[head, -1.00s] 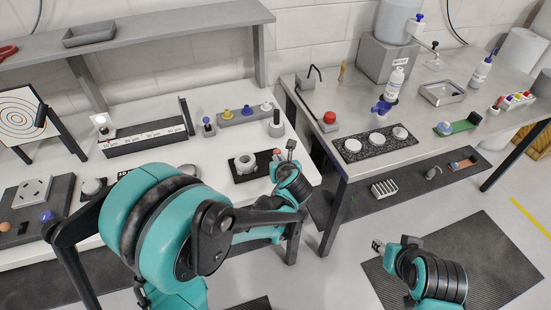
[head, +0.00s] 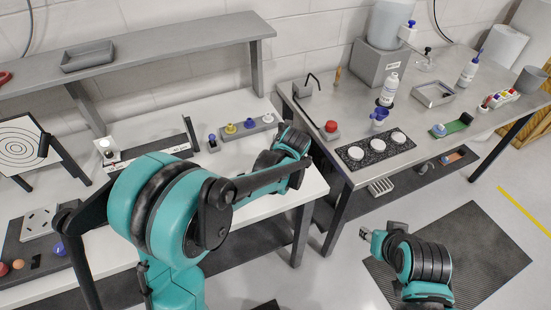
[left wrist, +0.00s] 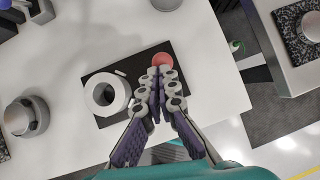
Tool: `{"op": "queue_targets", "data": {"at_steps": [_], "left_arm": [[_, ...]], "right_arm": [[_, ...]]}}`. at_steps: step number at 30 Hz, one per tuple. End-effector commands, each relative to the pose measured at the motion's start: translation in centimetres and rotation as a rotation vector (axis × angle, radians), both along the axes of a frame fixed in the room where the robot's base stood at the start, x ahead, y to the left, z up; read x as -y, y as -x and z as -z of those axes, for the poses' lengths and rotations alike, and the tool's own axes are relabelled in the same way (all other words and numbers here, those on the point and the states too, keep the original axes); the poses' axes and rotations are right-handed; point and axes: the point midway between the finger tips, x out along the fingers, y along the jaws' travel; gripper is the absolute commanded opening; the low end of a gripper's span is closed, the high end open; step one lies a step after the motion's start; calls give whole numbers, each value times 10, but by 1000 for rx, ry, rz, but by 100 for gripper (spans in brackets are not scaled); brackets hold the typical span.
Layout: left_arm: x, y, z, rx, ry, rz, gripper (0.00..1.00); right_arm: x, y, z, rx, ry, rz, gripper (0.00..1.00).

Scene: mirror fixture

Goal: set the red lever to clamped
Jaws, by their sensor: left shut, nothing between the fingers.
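The red knob of the lever (left wrist: 162,60) shows in the left wrist view just beyond my left gripper's fingertips, at the far edge of a dark plate (left wrist: 128,66). A pale round ring-shaped fixture (left wrist: 105,93) sits on the same plate, left of the fingers. My left gripper (left wrist: 161,80) is shut and empty, its tips close to the red knob; whether they touch it I cannot tell. The lever's arm is hidden under the fingers. In the head view my left arm hides the fixture and lever. My right gripper (head: 366,234) is over the floor, too small to judge.
Yellow and blue knobs on a grey block (head: 248,127) stand behind my left arm. A grey cylinder (left wrist: 26,116) stands left of the plate. A second bench at right holds a red button (head: 331,126) and a black tray with white discs (head: 352,153).

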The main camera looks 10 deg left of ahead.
Motion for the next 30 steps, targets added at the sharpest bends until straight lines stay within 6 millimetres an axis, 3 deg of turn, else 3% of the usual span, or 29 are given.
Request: {"op": "queue_targets", "data": {"at_steps": [12, 30], "left_arm": [[-9, -22, -2, 3, -1, -2, 0], [-9, -21, -18, 3, -2, -1, 0]], "right_arm": [[0, 0, 1, 0, 0, 0, 40], [0, 0, -10, 0, 0, 0, 40]]}}
